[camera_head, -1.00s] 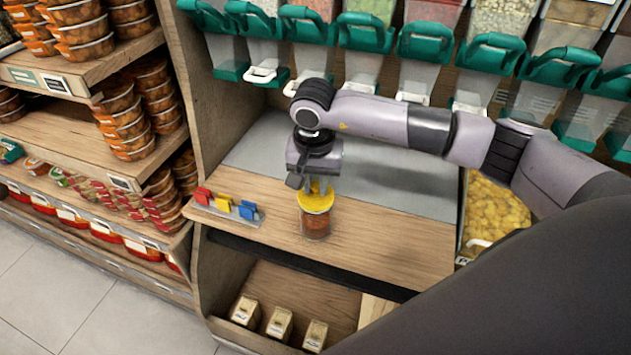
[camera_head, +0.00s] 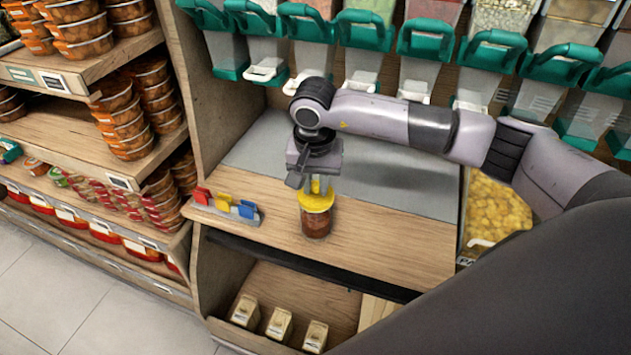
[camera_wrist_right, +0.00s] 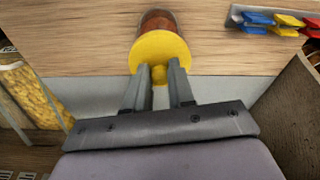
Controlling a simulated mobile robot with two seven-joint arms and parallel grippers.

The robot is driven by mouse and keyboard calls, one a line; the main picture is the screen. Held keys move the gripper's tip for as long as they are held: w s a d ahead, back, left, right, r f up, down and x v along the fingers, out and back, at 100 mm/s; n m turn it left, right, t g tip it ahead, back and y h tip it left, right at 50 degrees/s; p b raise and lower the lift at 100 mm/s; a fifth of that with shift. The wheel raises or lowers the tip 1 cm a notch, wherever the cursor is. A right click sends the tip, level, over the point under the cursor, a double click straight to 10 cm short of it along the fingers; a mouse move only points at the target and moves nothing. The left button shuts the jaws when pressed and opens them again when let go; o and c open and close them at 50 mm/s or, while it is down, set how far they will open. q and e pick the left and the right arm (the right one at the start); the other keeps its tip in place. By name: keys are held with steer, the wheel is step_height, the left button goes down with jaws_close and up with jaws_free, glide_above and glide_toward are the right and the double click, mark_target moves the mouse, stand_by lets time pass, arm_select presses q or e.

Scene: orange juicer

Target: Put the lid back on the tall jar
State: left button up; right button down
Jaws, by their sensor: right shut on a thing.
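The tall jar (camera_head: 316,224) stands upright on the wooden counter (camera_head: 375,245), clear-walled with reddish-brown contents. The yellow lid (camera_head: 317,203) is at the jar's mouth. In the right wrist view the lid (camera_wrist_right: 160,50) covers the near end of the jar (camera_wrist_right: 157,22). My right gripper (camera_head: 318,187) points down from above. Its fingers (camera_wrist_right: 161,72) are shut on the lid's knob. I cannot tell whether the lid is fully seated. My left gripper is not in view.
A small rack of red, yellow and blue clips (camera_head: 226,206) lies left of the jar. Bulk dispensers with green handles (camera_head: 365,30) line the back. The counter right of the jar is clear. Shelves of packed tubs (camera_head: 85,40) stand at left.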

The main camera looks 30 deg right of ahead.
steer(key=shift+c, duration=2)
jaws_free()
steer(key=shift+r+p, duration=2)
steer(key=shift+r, duration=1.55)
jaws_close()
steer(key=shift+f, duration=0.2)
